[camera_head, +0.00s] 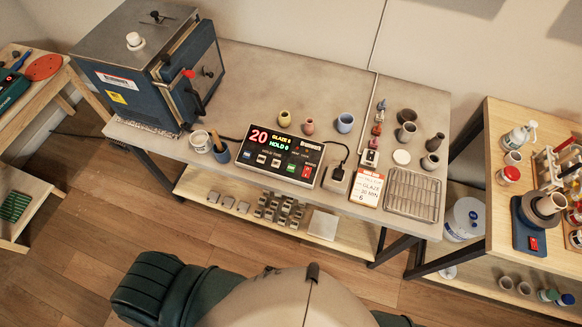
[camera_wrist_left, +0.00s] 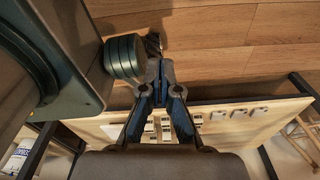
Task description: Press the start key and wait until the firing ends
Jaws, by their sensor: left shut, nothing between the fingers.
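The kiln controller (camera_head: 280,156) lies on the grey bench. Its lit display (camera_head: 268,140) shows a red 20, GLAZE 6 in yellow and HOLD 0 in green. Below the display is a row of small keys, with a green key (camera_head: 292,168) near the right end and a red switch (camera_head: 307,172) beside it. The key labels are too small to read. The blue-grey kiln (camera_head: 150,75) stands at the bench's left end with its door shut. My left gripper (camera_wrist_left: 160,70) is shut and empty in the left wrist view, away from the controller. My right gripper is out of view.
Small pots (camera_head: 345,122), a wire rack (camera_head: 413,194) and a GLAZE card (camera_head: 367,187) stand around the controller. Kiln props (camera_head: 280,209) lie on the lower shelf. A wooden side table (camera_head: 502,140) stands at right.

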